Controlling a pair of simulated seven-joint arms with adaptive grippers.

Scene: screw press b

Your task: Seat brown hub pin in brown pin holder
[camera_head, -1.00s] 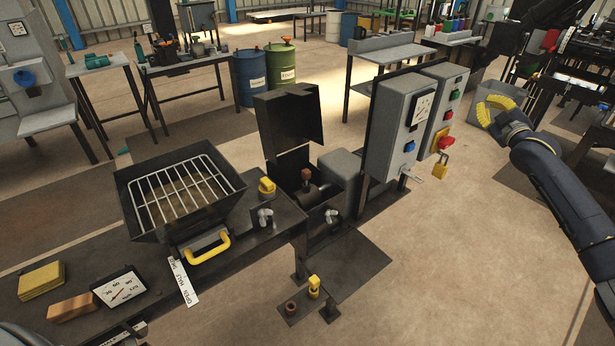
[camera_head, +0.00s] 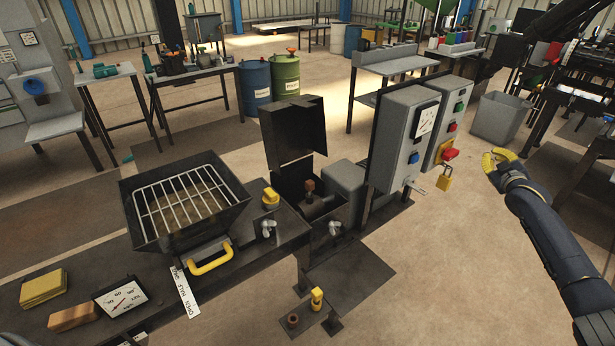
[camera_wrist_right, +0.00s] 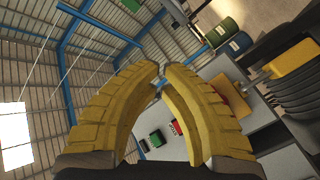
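The brown hub pin (camera_head: 310,187) seems to be the brown-topped pin standing upright in the dark open-lidded box behind the bench. The brown pin holder (camera_head: 293,320) seems to be the small brown round piece on the low dark plate at the bottom centre, beside a yellow-topped piece (camera_head: 317,298). My right gripper (camera_head: 491,160) has yellow fingers and is out over open floor, well right of both. In the right wrist view its curved fingertips (camera_wrist_right: 163,72) almost meet, with nothing between them. My left gripper is out of view.
Grey control boxes (camera_head: 406,137) with a yellow padlock (camera_head: 444,178) stand between my right gripper and the dark box. The raised black lid (camera_head: 292,130) stands behind the pin. A wire-grate tray (camera_head: 233,222) and yellow handle (camera_head: 210,258) occupy the left bench.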

